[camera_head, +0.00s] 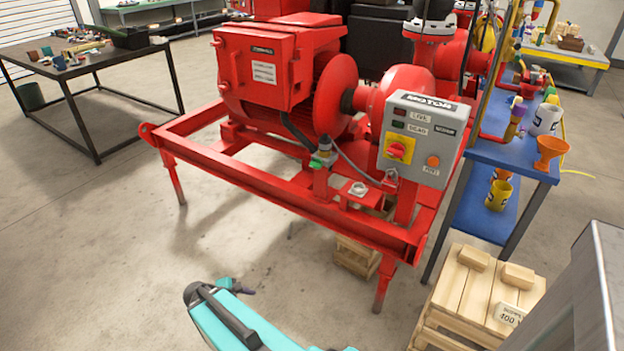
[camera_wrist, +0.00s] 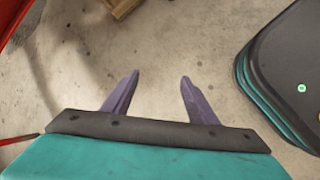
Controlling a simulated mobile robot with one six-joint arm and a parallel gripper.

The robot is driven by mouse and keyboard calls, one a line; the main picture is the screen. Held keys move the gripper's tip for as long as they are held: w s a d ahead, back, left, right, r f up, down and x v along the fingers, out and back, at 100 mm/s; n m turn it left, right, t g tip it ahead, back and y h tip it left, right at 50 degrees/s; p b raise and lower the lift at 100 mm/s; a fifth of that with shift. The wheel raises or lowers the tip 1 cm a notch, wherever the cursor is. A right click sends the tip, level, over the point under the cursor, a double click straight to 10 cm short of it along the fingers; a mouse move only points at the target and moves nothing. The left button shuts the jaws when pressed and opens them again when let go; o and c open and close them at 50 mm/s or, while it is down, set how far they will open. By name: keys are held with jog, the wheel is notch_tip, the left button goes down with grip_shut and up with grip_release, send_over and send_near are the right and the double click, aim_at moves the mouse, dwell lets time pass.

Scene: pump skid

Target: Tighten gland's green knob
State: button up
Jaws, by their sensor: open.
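A gland with a green part (camera_head: 318,162) sits on the front beam of the red pump skid (camera_head: 270,190), left of the grey motor control box (camera_head: 420,138). A cable runs from it toward the box. The gland is small in the head view, and the knob's shape is hard to make out. My gripper (camera_head: 240,289) is in front of the skid and below the gland, well apart from it. In the wrist view my gripper (camera_wrist: 159,95) shows two purple fingers, spread and empty, over bare floor. The gland is not in the wrist view.
A wooden crate (camera_head: 475,295) stands at the lower right beside a blue shelf (camera_head: 485,205). A small pallet (camera_head: 357,258) lies under the skid. A dark table (camera_head: 85,70) stands at the left. The floor (camera_head: 120,250) left of the skid is clear.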

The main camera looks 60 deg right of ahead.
jog(key=w+d+r+n+h+b, duration=0.2)
jog(key=w+d+r+b, duration=0.1)
jog(key=d, duration=0.5)
jog(key=n+t+h+b, duration=0.2)
jog(key=n+h+b, duration=0.6)
jog(key=h+b, duration=0.1)
send_near(314, 166)
jog(key=a, duration=0.5)
jog(key=shift+w+f, duration=0.1)
jog(key=shift+w, duration=0.1)
jog(key=shift+d, duration=0.2)
jog(key=shift+d+b, duration=0.55)
jog(key=shift+d, duration=6.2)
